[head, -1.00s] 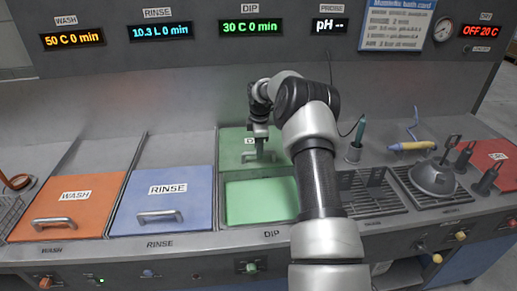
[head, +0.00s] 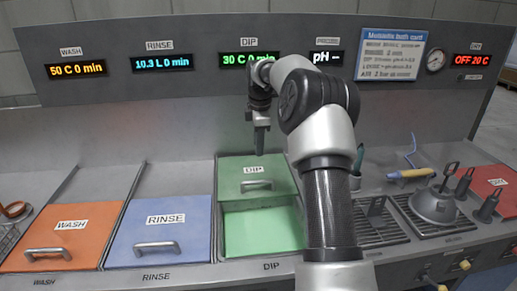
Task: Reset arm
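My gripper (head: 260,143) points down in the head view, in the air above the green DIP lid (head: 240,170). It is apart from the lid's handle (head: 257,184) and I see nothing held in it. Its fingers show edge-on, so I cannot tell whether they are open or shut. The DIP lid is slid back, and the green bath (head: 262,232) shows in front of it. My arm crosses the middle of the view and hides part of the bench to the right of the DIP bath.
The orange WASH lid (head: 62,252) and blue RINSE lid (head: 140,240) are closed at left. Racks (head: 378,226), a grey domed tool (head: 433,208) and a yellow-handled tool (head: 410,173) lie at right. The display panel (head: 205,85) stands behind my gripper.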

